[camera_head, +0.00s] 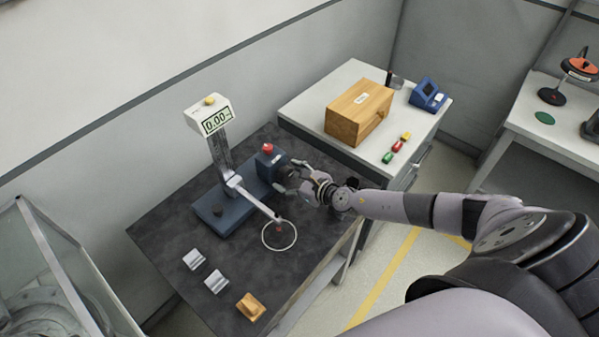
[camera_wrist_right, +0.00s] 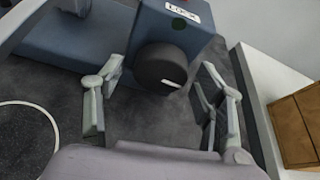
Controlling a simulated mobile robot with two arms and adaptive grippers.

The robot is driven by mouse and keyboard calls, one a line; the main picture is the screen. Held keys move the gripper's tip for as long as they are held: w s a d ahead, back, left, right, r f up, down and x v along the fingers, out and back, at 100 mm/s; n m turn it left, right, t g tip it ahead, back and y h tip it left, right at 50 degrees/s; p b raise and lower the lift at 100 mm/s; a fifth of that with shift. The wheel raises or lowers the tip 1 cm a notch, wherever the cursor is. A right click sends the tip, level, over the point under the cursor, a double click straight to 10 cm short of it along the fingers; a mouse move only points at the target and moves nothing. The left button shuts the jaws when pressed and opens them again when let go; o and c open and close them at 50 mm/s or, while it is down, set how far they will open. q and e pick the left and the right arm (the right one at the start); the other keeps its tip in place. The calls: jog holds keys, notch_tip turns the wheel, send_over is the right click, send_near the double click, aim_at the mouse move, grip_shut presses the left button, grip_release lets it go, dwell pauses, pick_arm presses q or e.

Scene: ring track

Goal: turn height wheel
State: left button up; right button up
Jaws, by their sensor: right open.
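The height gauge has a blue base (camera_head: 222,207), a column with a display (camera_head: 215,119) reading 0.00, and an arm reaching toward a white ring on the table. A blue box with a red top (camera_head: 267,149) stands at the base's right. In the right wrist view its black wheel (camera_wrist_right: 160,68) with a white mark faces me, under a LOCK label (camera_wrist_right: 182,13). My right gripper (camera_head: 286,181) is open beside the wheel. In the right wrist view its fingers (camera_wrist_right: 160,105) stand on both sides of the wheel, apart from it. My left gripper is out of view.
Two grey metal blocks (camera_head: 204,270) and an orange-brown block (camera_head: 250,306) lie on the dark table (camera_head: 165,240). A white cabinet (camera_head: 310,100) behind holds a wooden box (camera_head: 358,112), a blue device (camera_head: 428,95) and small coloured pieces. A glass case (camera_head: 50,265) stands at left.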

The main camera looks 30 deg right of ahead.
jog(key=v, duration=1.1)
jog(key=shift+s, duration=0.2)
jog(key=shift+d+r, duration=0.1)
